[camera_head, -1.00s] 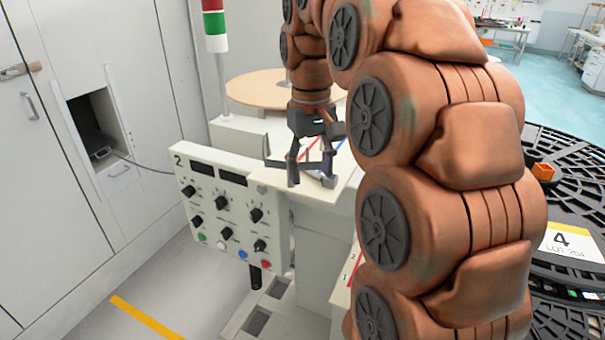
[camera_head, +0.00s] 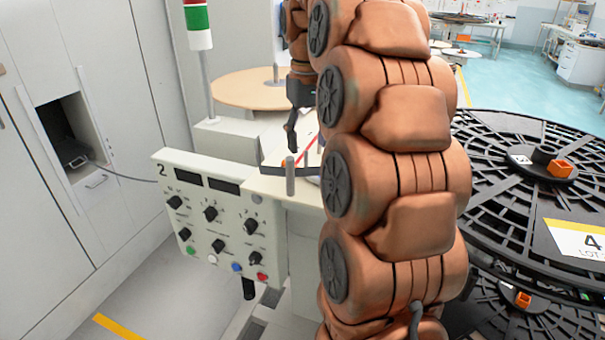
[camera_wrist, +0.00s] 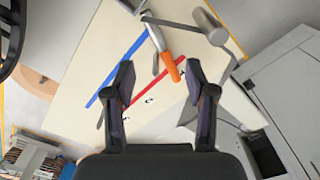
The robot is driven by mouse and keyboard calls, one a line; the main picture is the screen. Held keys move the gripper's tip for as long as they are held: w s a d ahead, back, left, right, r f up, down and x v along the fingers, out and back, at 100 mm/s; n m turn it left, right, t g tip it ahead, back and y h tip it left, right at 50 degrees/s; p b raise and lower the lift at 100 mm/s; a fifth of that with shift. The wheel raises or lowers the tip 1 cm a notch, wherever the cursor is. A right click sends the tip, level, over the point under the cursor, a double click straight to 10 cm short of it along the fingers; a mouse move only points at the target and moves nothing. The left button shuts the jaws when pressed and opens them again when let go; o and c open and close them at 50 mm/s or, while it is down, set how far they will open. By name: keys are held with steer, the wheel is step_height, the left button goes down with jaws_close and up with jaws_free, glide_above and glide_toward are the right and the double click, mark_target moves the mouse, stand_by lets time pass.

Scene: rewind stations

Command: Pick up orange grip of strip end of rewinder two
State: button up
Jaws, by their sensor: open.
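The orange grip (camera_wrist: 172,68) is a short bar on the end of a pale grey strip (camera_wrist: 155,36) in the wrist view. It lies over the cream top (camera_wrist: 90,85) of rewinder two, near a blue line and a red line. My gripper (camera_wrist: 161,66) is open, with a finger on each side of the grip in the picture and nothing held. I cannot tell the height gap between them. In the head view my gripper (camera_head: 291,130) hangs above the rewinder top, partly hidden by my arm. The control panel (camera_head: 210,215) is marked 2.
A grey roller and bracket (camera_wrist: 215,30) stand close beyond the grip. A grey post (camera_head: 290,176) rises at the rewinder's front edge. A tan disc (camera_head: 245,90) lies behind. Black slotted reels (camera_head: 500,150) stand to the right, and grey cabinets (camera_head: 120,60) at left.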

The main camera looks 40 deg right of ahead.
mark_target(307, 173)
steer(key=shift+d+f, duration=0.15)
steer(key=shift+f, duration=0.8)
steer(key=shift+w+f+p, duration=0.15)
steer(key=shift+f+p, duration=0.4)
steer(key=shift+f, duration=2.05)
steer(key=shift+a, duration=0.2)
jaws_close()
